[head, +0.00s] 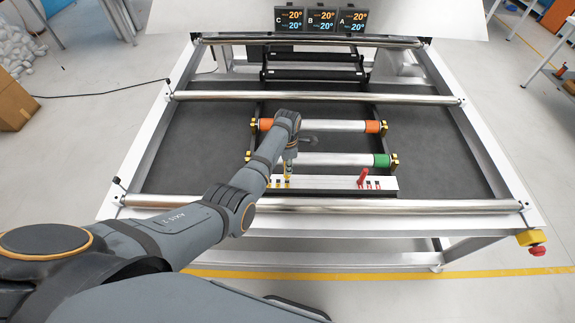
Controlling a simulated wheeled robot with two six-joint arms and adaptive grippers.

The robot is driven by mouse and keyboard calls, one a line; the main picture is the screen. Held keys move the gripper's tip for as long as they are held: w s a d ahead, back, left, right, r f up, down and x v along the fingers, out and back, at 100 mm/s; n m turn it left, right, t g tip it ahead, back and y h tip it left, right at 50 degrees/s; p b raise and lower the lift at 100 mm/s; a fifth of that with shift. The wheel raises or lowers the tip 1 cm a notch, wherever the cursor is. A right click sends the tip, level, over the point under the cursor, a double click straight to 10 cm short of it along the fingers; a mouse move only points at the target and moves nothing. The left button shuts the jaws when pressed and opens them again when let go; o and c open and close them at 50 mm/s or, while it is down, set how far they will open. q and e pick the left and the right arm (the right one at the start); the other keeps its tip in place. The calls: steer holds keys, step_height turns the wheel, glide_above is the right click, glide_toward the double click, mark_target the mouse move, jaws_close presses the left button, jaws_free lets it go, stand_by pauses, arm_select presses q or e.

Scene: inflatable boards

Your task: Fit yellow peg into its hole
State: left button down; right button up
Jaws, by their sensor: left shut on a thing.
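My left gripper (289,168) reaches down over the left end of a white peg board (325,184). It is shut on the yellow peg (288,179), which shows only as a small yellow patch below the fingers. The peg's lower end is at the board's left group of dark marks; I cannot tell whether it is in a hole or just above it. My right gripper is not in view.
Behind the board lie a roller with a green end (382,160) and a roller with orange ends (373,127). A long metal bar (320,204) runs in front of the board. Displays (321,21) stand at the back. A red emergency button (537,250) is at the front right corner.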

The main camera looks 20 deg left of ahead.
arm_select(q)
steer(key=shift+p, duration=0.4)
stand_by(0.7)
steer(key=shift+f+b, duration=1.55)
steer(key=shift+f, duration=0.4)
steer(key=c, duration=1.1)
jaws_free()
steer(key=shift+c, duration=0.2)
step_height(320, 180, up, 12)
steer(key=shift+r, duration=0.1)
